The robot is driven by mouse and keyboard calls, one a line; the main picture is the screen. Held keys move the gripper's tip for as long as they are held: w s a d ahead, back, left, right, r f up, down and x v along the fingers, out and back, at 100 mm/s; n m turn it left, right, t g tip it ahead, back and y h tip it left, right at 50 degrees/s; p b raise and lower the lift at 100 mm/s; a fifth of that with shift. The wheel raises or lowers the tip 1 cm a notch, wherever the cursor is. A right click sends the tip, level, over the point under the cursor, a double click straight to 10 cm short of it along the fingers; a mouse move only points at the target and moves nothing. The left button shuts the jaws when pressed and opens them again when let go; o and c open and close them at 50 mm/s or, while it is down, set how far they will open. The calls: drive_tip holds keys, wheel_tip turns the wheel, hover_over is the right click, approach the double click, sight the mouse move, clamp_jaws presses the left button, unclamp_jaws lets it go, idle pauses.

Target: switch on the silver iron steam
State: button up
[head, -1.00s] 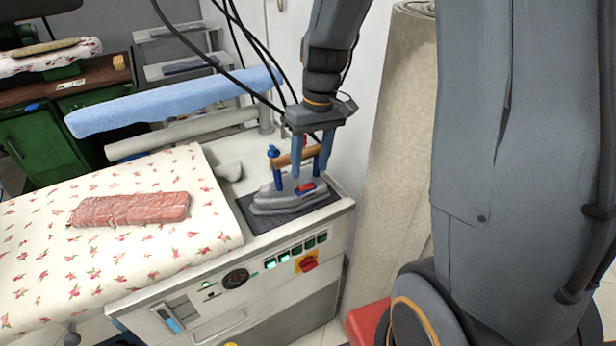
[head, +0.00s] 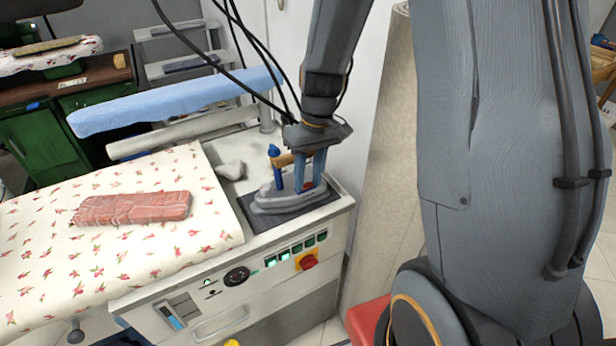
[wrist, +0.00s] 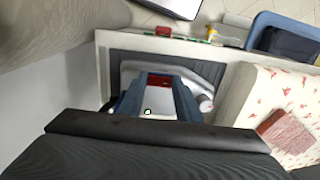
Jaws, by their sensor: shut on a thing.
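The silver iron (head: 275,202) stands on a dark rest pad (head: 252,222) on the right end of the white ironing station. It has a wooden handle (head: 284,160) and blue parts. A red switch (head: 309,187) sits on its right side. My gripper (head: 310,188) points down over the iron, its blue-grey fingers at either side of the red switch and closed on it. In the wrist view the switch (wrist: 158,80) shows between the fingers, with the iron's grey body (wrist: 205,72) around them. The fingers partly hide the handle and switch.
The front panel has green-lit buttons (head: 284,256) and a red knob (head: 307,261). A folded reddish garment (head: 135,207) lies on the floral board cover (head: 60,265) at left. A blue padded arm (head: 170,103) is behind. A rolled beige fabric (head: 385,170) stands close at right.

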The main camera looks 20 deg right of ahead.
sight(306, 187)
drive_tip(key=shift+s+a+h+p, duration=0.15)
drive_tip(key=shift+h+p, duration=0.25)
drive_tip(key=shift+p, duration=0.25)
drive_tip(key=shift+h+p, duration=0.3)
drive_tip(key=o, duration=1)
drive_tip(key=shift+o, duration=0.2)
wheel_tip(306, 187, up, 8)
drive_tip(key=b, duration=0.1)
drive_tip(key=shift+a+f, duration=0.1)
drive_tip(key=s+m+t, duration=0.1)
drive_tip(key=s+m, duration=0.1)
drive_tip(key=s, duration=0.9)
drive_tip(key=shift+s+f+t, duration=0.25)
drive_tip(key=shift+f+t, duration=0.05)
drive_tip(key=shift+f, duration=0.15)
